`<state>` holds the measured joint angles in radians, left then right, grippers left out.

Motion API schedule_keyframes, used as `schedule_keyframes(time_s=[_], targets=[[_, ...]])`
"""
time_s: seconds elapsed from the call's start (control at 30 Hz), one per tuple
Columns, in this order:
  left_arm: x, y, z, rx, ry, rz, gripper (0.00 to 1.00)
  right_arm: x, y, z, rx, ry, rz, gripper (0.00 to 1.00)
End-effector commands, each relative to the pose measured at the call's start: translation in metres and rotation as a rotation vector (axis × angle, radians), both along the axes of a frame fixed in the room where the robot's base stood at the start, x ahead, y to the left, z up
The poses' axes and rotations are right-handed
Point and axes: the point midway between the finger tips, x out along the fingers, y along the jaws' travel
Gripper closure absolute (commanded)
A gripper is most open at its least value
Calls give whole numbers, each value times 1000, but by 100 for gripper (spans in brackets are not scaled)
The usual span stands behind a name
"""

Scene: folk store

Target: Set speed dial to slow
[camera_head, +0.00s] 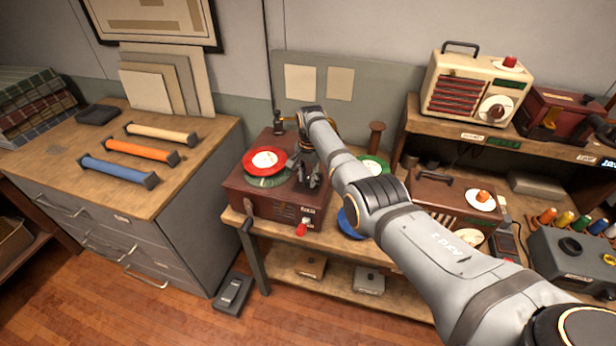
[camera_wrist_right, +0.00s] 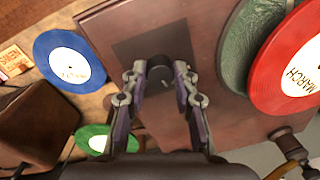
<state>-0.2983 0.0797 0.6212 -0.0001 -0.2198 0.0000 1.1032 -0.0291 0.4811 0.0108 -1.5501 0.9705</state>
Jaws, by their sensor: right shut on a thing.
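The record player (camera_head: 258,204) is a dark red-brown box on the bench, with a red record (camera_head: 265,159) raised over its green turntable. The small black speed dial (camera_wrist_right: 159,68) sits on a dark plate on its top, seen in the right wrist view. My right gripper (camera_head: 311,181) is at the right side of the player's top; in the right wrist view (camera_wrist_right: 159,80) its two fingers are closed around the dial from both sides. The dial's markings and setting cannot be read. In the head view the arm and gripper hide the dial. My left gripper is not in view.
A blue record (camera_wrist_right: 70,58) and a green record (camera_wrist_right: 93,139) lie on the bench beside the player. A red knob (camera_head: 302,229) and a crank (camera_head: 247,224) stick out in front. A brown radio (camera_head: 433,200) stands to the right.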

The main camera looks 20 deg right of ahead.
Motion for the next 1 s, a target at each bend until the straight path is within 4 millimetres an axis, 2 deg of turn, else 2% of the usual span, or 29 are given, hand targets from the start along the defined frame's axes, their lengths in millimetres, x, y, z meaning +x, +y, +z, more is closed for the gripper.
schedule_keyframes(time_s=[0.6, 1.0], targets=[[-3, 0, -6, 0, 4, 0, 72, 1, -1, 0, 0, -3, 557, 100], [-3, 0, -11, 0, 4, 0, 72, 1, -2, 1, 0, -3, 774, 100]])
